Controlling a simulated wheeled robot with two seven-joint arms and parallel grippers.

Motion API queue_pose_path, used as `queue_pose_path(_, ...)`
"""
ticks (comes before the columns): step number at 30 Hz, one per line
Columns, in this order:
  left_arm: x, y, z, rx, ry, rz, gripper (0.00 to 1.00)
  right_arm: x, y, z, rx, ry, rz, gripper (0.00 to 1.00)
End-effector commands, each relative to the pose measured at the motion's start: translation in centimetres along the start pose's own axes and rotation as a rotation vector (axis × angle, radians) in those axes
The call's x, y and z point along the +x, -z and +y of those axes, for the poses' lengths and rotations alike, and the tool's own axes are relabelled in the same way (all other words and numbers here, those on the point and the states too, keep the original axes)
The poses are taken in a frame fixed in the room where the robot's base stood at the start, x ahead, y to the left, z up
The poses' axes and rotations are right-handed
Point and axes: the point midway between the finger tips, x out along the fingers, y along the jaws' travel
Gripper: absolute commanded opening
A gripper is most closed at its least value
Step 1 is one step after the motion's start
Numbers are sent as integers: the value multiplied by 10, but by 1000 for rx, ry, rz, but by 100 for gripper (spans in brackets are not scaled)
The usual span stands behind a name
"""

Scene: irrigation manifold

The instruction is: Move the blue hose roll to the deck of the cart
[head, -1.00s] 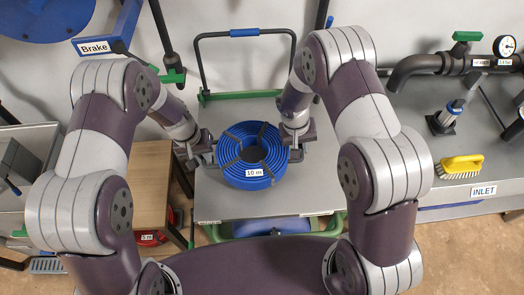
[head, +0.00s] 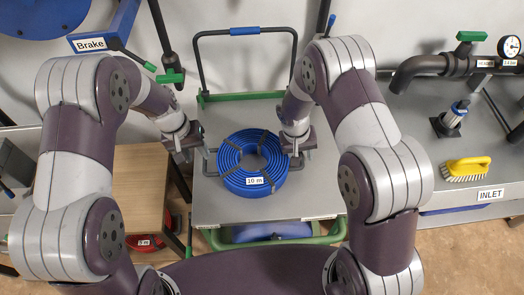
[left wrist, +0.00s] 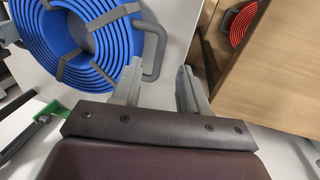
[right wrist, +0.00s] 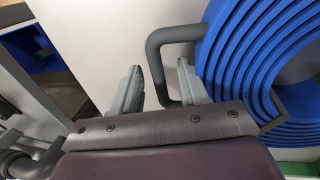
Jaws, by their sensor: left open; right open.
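The blue hose roll (head: 229,172), with grey straps and a "10 m" label, lies flat on the grey deck (head: 215,210) of the cart. It has a grey handle on each side. My left gripper (head: 202,151) is open and empty beside the left handle. In the left wrist view, its fingertips (left wrist: 158,82) are close to that handle (left wrist: 160,45). My right gripper (head: 298,152) is open at the right handle. In the right wrist view, that handle (right wrist: 157,70) passes between its parted fingers (right wrist: 160,80).
The cart's push bar (head: 197,65) rises behind the deck. A wooden table (head: 138,190) stands left, with a red roll (head: 146,242) low beside it. On the right bench are a yellow brush (head: 467,168), a pipe with gauge (head: 430,68) and a blue-topped fitting (head: 452,116).

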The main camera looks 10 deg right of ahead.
Motion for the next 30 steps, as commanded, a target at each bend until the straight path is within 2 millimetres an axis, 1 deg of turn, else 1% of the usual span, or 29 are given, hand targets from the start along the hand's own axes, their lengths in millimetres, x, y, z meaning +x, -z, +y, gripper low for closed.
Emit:
queue_pose_path(1,-12,1,0,1,0,4,44,0,0,0,0,0,0,44)
queue_pose_path(3,-28,0,0,0,0,4,44,0,0,0,0,0,0,44)
queue_pose_path(6,-42,0,0,1,0,1,44,0,0,0,0,0,0,44)
queue_pose_path(9,-50,0,0,0,0,-1,44,-3,0,0,0,0,1,44)
queue_pose_path(11,-51,-1,0,0,0,-2,44,-11,1,0,0,0,3,44)
queue_pose_path(13,-52,-1,0,0,0,-2,44,-25,1,0,1,1,5,44)
queue_pose_path(18,-51,-1,0,0,0,-1,44,-72,1,0,0,1,6,44)
queue_pose_path(22,-51,-1,0,0,0,-1,44,-100,0,0,0,1,3,44)
queue_pose_path(25,-51,0,0,0,0,-1,44,-114,0,0,1,1,2,44)
queue_pose_path(27,-51,0,0,0,0,-1,44,-118,0,0,0,0,1,44)
queue_pose_path(30,-51,0,0,0,0,-1,44,-120,-1,0,-1,0,-1,44)
